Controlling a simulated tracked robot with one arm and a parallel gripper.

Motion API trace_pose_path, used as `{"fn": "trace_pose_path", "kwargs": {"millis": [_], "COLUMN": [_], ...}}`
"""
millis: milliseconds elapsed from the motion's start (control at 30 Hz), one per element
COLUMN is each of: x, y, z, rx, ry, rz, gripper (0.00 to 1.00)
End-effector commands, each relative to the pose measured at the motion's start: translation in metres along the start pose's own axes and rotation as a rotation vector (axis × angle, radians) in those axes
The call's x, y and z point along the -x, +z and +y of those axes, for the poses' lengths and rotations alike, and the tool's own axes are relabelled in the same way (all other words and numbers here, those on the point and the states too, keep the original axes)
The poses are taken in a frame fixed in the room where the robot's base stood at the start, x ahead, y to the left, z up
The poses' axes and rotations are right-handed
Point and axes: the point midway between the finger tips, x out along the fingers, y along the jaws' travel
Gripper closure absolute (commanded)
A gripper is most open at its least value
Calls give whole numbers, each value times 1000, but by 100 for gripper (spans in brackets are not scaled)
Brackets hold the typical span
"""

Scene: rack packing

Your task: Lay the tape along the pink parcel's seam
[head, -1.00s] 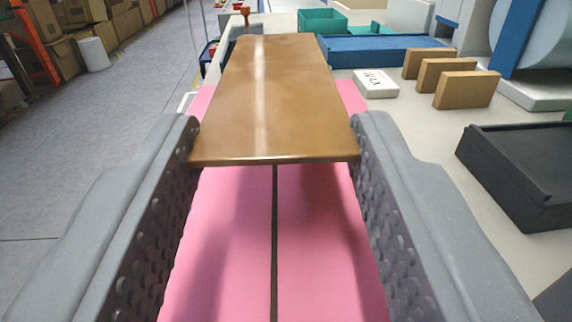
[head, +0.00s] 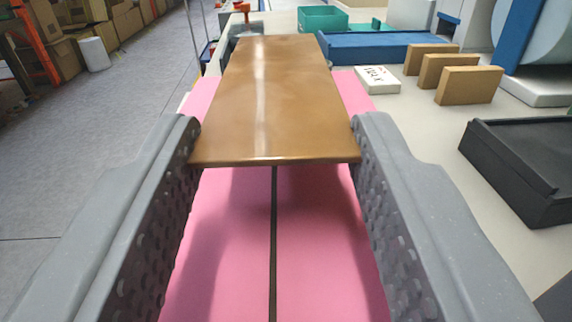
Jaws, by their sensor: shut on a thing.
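My gripper (head: 274,140) is shut on a flat, glossy brown strip, the tape (head: 275,100), which sits between its two grey fingers and reaches away from me. The pink parcel (head: 225,240) lies below it. A dark seam (head: 273,235) runs along the middle of the parcel's top, roughly in line with the tape. The tape hides the far part of the seam. I cannot tell whether the tape touches the parcel or hangs just above it.
On the light table (head: 420,165) to the right are a white labelled box (head: 377,80), several upright brown blocks (head: 469,85) and a black tray (head: 525,165). A blue tray (head: 385,46) and a green bin (head: 322,18) stand at the back. Open floor (head: 85,140) lies left.

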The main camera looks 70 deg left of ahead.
Motion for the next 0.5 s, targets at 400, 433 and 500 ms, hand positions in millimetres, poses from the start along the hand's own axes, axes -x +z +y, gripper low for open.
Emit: {"fn": "trace_pose_path", "kwargs": {"millis": [400, 433, 500], "x": [0, 0, -1], "y": [8, 8, 10], "z": [0, 0, 0], "rx": [0, 0, 0], "ry": [-1, -1, -2], "rz": [-1, -1, -1], "gripper": [79, 79, 79]}}
